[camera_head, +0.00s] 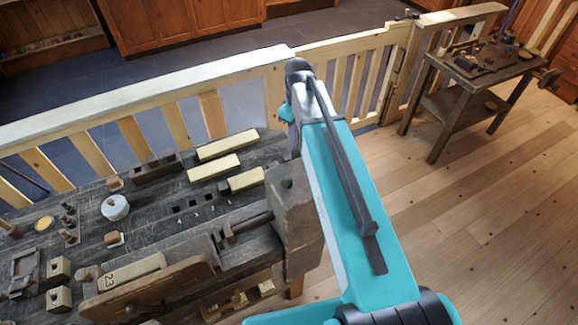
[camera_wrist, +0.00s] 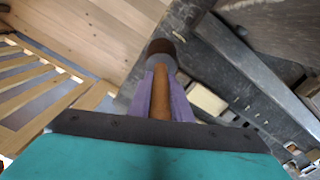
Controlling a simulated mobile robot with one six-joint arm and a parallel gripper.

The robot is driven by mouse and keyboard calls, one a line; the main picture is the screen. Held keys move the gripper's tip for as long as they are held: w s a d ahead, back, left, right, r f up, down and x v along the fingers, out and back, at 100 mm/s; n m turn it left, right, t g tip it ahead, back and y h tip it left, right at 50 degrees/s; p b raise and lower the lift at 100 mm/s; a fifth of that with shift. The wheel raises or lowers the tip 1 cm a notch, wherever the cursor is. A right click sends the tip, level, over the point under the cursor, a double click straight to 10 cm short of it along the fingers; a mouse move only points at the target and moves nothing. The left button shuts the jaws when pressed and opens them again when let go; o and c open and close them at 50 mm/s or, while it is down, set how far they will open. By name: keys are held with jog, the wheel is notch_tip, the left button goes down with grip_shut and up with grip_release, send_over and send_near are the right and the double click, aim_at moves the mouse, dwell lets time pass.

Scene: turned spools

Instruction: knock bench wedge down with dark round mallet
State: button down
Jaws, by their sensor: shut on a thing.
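In the wrist view my gripper (camera_wrist: 161,88) is shut on the brown wooden handle of the dark round mallet (camera_wrist: 160,48). The mallet's dark round head points away from my gripper, beyond the fingertips, near the edge of the dark bench. In the head view the arm hides most of the gripper and mallet, at the bench's far right end. I cannot pick out the bench wedge with certainty; several pale wooden blocks (camera_head: 213,168) lie on the workbench (camera_head: 150,210) left of my arm. Whether the mallet touches anything cannot be told.
A large wooden vise block (camera_head: 296,215) stands at the bench's right end, close beside my arm. A wooden railing (camera_head: 150,97) runs behind the bench. A round white item (camera_head: 115,208) and small tools crowd the left. A smaller table (camera_head: 470,75) stands at upper right; the floor between is clear.

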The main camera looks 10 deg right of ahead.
jog(key=w+a, duration=0.2)
jog(key=a, duration=0.1)
jog(key=shift+f, duration=0.1)
jog(key=shift+d, duration=0.1)
dwell(0.4)
jog(key=shift+s+d+r, duration=0.1)
jog(key=shift+r, duration=1.5)
jog(key=w+a+f+b, duration=0.1)
jog(key=w+a+f, duration=0.2)
jog(key=f, duration=0.1)
jog(key=shift+w+b, duration=0.3)
jog(key=shift+b, duration=0.1)
jog(key=shift+r+p, duration=0.9)
jog(key=shift+r, duration=0.75)
jog(key=shift+f, duration=0.1)
